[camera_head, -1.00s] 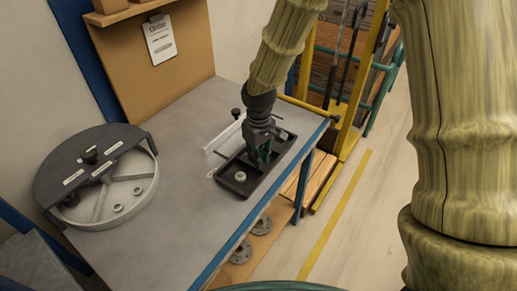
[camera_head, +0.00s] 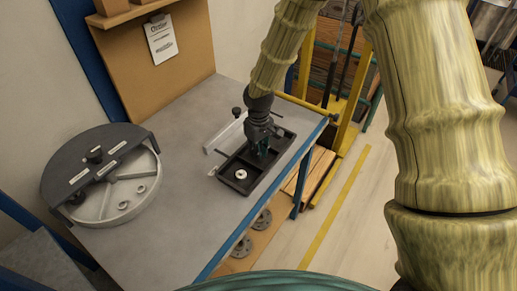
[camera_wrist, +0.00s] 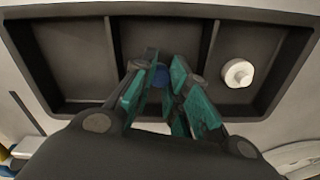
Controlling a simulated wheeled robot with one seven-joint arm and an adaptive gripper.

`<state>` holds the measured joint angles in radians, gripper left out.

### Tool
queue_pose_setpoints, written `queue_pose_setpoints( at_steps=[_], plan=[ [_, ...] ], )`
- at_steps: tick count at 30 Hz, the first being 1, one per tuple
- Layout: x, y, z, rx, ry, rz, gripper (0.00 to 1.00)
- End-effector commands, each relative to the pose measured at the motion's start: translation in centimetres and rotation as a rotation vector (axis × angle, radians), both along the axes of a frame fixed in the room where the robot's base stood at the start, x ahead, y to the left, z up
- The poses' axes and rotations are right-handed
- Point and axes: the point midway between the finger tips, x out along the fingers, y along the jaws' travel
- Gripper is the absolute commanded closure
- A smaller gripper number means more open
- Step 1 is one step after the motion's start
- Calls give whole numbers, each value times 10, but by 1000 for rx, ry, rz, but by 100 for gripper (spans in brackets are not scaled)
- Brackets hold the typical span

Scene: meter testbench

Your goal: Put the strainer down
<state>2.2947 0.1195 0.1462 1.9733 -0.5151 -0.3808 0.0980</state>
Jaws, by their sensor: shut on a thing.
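My gripper (camera_head: 261,149) points down into the black tray (camera_head: 222,177) on the grey bench. In the wrist view, its green-padded fingers (camera_wrist: 160,88) are over the tray's middle compartment. They are shut on a small blue piece (camera_wrist: 160,76), which I take to be the strainer. The fingers hide most of it, and I cannot tell whether it touches the tray floor. A pale round part (camera_wrist: 238,73) sits in the right compartment in the wrist view; it also shows at the tray's near end in the head view (camera_head: 241,174). The left compartment in the wrist view looks empty.
A large round fixture with a dark cover (camera_head: 100,175) stands at the bench's left. A white angled bar (camera_head: 225,134) lies just behind the tray. The bench's blue edge (camera_head: 262,213) runs close to the tray's right side. Bare bench lies between fixture and tray.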

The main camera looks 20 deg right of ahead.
Motion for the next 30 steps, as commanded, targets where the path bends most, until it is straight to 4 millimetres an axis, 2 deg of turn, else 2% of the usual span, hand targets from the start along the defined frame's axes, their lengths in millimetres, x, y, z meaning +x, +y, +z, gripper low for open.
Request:
queue_pose_setpoints(
  at_steps=[9,10,13,23,30],
  plan=[
    [0,0,-4,0,0,1,95],
    [0,0,-3,0,0,1,81],
    [0,0,-3,0,0,1,63],
    [0,0,-1,0,-1,0,63],
    [1,0,14,1,-4,1,63]
  ],
)
